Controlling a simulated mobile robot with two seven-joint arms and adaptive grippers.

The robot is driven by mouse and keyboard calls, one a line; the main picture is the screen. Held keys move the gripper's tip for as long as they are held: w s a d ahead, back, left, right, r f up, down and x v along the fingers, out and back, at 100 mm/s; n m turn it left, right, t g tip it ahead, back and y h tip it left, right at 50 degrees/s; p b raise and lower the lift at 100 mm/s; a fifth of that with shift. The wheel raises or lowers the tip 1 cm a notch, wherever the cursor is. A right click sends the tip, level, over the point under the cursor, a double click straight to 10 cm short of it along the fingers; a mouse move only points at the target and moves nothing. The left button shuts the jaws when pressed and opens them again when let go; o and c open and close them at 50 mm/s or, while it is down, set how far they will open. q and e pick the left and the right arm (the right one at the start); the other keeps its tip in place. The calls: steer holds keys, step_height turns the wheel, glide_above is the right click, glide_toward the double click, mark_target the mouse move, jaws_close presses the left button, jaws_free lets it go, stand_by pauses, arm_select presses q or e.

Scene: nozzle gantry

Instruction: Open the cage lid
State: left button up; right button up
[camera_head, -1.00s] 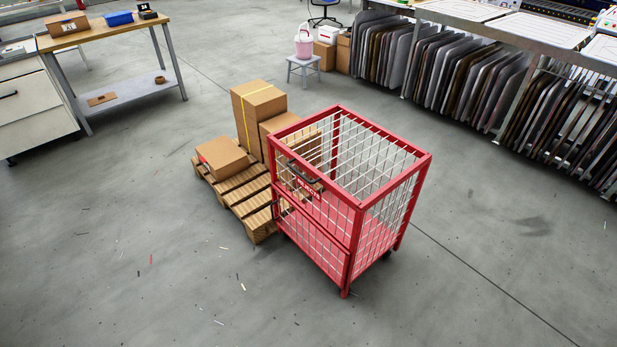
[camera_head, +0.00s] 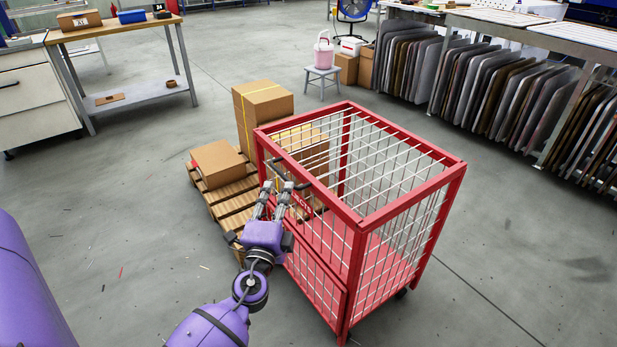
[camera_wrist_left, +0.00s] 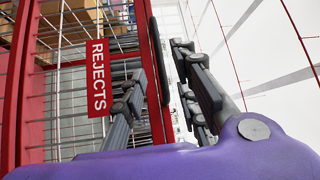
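The red cage (camera_head: 357,250) with pale wire mesh stands on the floor at centre right. Its top frame lies level, and the lid (camera_head: 405,162) looks shut. A black handle (camera_head: 297,172) is on the near left side by the red REJECTS sign, which also shows in the left wrist view (camera_wrist_left: 97,77). My left gripper (camera_head: 281,186) is at this handle with its fingers apart. In the left wrist view the black bar of the handle (camera_wrist_left: 157,60) lies between the fingers, with no clear grip on it. My right gripper is out of view.
A wooden pallet (camera_head: 228,196) with cardboard boxes (camera_head: 265,110) stands against the cage's far left side. A workbench (camera_head: 110,33) is at the back left and a rack of boards (camera_head: 480,85) at the back right. Floor to the right is clear.

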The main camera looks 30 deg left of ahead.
mark_target(284, 175)
arm_select(q)
steer(key=x, duration=0.7)
steer(key=shift+a+p, duration=0.2)
steer(key=shift+p, duration=0.15)
jaws_close()
